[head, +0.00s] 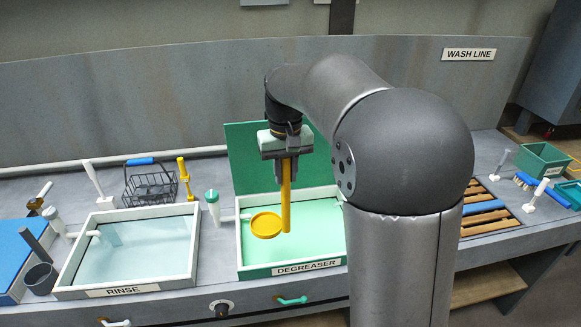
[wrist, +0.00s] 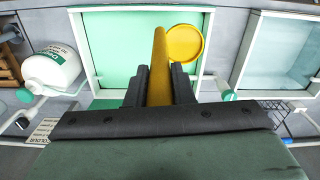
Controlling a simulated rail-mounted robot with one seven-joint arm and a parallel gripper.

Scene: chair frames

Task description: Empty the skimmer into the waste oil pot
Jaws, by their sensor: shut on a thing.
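My gripper (head: 284,158) is shut on the upright yellow handle of the skimmer (head: 266,225) and holds it over the green degreaser tank (head: 241,256). The skimmer's round yellow head sits left of the handle's lower end, inside the tank's outline. I cannot tell whether it touches the green liquid. In the wrist view the handle runs between the fingers (wrist: 160,82), with the round head (wrist: 185,43) beside it over the tank (wrist: 85,45). A small dark grey pot (head: 41,279) stands at far left; I cannot tell if it is the waste oil pot.
The rinse tank (head: 190,262) stands left of the degreaser tank, with a wire basket (head: 151,186) and yellow-handled tool (head: 184,176) behind. A raised green lid (head: 250,155) backs the degreaser tank. A white container (wrist: 52,70) shows in the wrist view. A green bin (head: 543,161) stands right.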

